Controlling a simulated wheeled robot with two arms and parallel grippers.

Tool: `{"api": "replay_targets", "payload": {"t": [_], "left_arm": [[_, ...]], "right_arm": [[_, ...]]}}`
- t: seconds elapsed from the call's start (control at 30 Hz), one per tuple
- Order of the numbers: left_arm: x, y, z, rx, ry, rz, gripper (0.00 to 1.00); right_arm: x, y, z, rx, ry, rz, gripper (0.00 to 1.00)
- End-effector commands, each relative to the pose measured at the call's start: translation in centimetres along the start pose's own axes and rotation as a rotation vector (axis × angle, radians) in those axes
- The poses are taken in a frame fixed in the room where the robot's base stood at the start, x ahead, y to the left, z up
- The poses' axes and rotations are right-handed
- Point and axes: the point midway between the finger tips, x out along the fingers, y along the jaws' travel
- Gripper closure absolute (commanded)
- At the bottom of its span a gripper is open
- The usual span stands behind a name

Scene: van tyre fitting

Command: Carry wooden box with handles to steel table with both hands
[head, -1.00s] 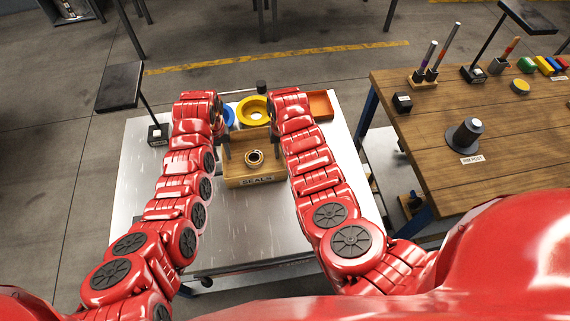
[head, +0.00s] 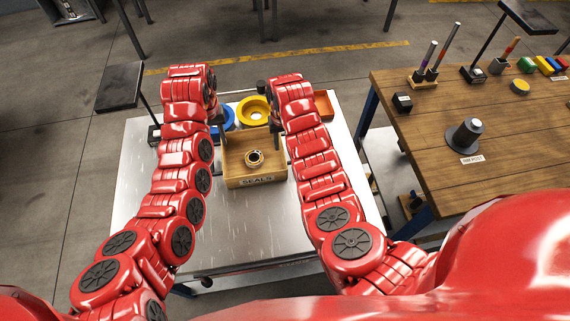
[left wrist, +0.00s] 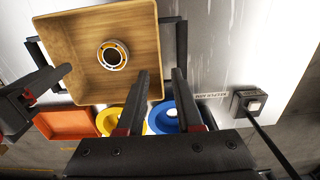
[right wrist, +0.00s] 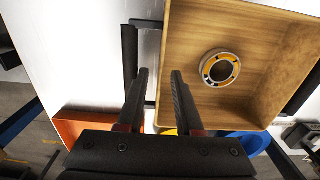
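The wooden box (head: 254,182), labelled SEALS, rests level on the steel table (head: 250,235). A metal ring (head: 254,158) lies inside it. My left gripper (head: 219,120) is at the box's left side. My right gripper (head: 277,122) is at the right side. In the right wrist view its fingers (right wrist: 159,78) are also apart, close to the other handle (right wrist: 130,60). My arms partly hide the handles in the head view.
Behind the box are a yellow bowl (head: 254,109), a blue bowl (head: 229,119) and an orange tray (head: 322,103). A post on a black base (head: 155,136) stands at the table's left. A wooden workbench (head: 430,150) stands at right. The table's front is clear.

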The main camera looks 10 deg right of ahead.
Motion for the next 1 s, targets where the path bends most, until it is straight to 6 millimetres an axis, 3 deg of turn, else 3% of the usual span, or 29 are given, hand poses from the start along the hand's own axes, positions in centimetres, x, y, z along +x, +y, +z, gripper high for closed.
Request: {"api": "replay_targets", "payload": {"t": [0.1,0.3,0.7,1.0], "left_arm": [[0.0,0.0,0.0,0.000,0.000,0.000,0.65],[0.0,0.0,0.0,0.000,0.000,0.000,0.65],[0.0,0.0,0.0,0.000,0.000,0.000,0.65],[0.0,0.0,0.0,0.000,0.000,0.000,0.13]], "right_arm": [[-2.7,-0.1,-0.1,0.000,0.005,-0.001,0.65],[-5.9,-0.1,-0.1,-0.001,0.003,0.000,0.65],[-6.9,-0.1,0.0,0.000,0.000,0.000,0.65],[-6.9,-0.1,0.0,0.000,0.001,-0.001,0.65]]}}
